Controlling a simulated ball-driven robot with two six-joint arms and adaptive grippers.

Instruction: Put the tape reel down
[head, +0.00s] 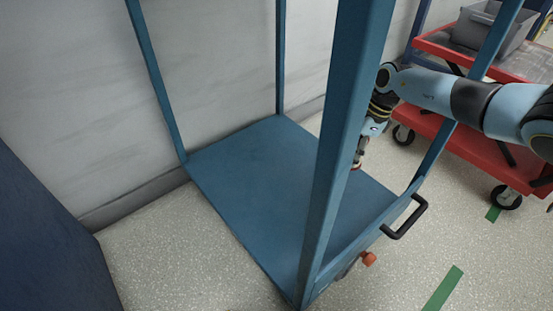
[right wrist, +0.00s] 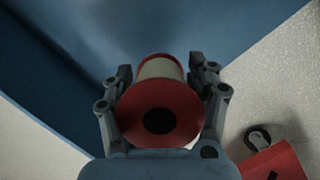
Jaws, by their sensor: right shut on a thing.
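The tape reel (right wrist: 158,108) has red flanges and a pale core. In the right wrist view it is between the two fingers of my right gripper (right wrist: 159,78), which is shut on it. In the head view my right gripper (head: 359,155) points down above the blue cart's deck (head: 255,190), partly behind the front post. Only a small reddish bit of the reel shows there. I cannot tell how far the reel is from the deck. My left gripper is not in view.
The visible deck is bare. Blue posts (head: 345,120) rise from its corners, one close to my right gripper. A black handle (head: 406,218) sticks out at the near right. A red trolley (head: 470,145) with a grey bin (head: 482,30) stands behind my right arm.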

